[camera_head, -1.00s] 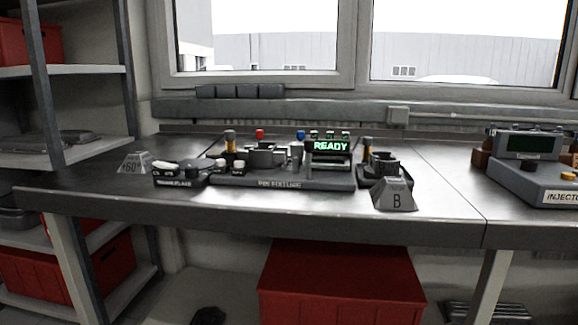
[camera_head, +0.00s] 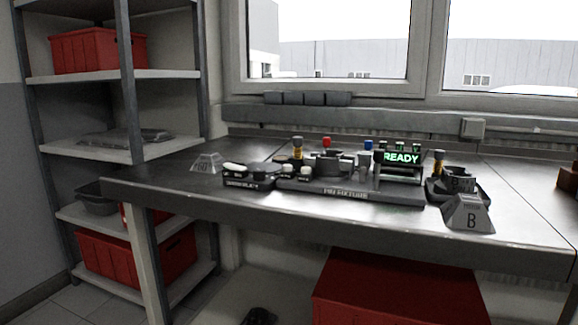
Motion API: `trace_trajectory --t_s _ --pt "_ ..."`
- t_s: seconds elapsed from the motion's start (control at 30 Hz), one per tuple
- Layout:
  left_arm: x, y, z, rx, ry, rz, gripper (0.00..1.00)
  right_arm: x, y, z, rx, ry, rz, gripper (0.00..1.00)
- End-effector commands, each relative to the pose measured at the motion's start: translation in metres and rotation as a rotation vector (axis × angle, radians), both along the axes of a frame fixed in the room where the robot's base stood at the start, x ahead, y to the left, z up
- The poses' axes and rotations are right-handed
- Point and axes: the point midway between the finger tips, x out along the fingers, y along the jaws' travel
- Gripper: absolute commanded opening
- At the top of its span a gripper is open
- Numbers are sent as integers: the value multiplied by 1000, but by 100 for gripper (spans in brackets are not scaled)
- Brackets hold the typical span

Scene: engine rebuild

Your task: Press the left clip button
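The pin fixture (camera_head: 350,192) sits on the metal workbench (camera_head: 330,215), with a lit green READY display (camera_head: 401,158) at its right end. A red-topped part (camera_head: 327,143) and a blue-topped part (camera_head: 368,146) stand at its back. A yellow-and-dark post (camera_head: 297,149) stands at its left and another (camera_head: 438,162) on the dark holder at the right. A dark labelled block (camera_head: 249,177) with light pieces on top lies at the fixture's left end. I cannot tell which part is the left clip button. Neither gripper is in view.
A grey sign marked B (camera_head: 467,214) stands near the bench's front right, and a small grey sign (camera_head: 207,163) at the left. Shelves with red bins (camera_head: 98,50) stand left of the bench. A large red box (camera_head: 400,290) sits beneath it.

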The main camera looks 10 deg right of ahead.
Motion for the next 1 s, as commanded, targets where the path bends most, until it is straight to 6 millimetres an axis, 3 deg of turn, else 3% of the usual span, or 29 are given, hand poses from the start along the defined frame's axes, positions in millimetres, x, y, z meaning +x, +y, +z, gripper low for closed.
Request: trace_trajectory --t_s 0.27,0.6,1.0 --pt "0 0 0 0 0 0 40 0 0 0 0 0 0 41" --pt "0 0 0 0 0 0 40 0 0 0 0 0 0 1" --pt "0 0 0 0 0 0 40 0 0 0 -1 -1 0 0"
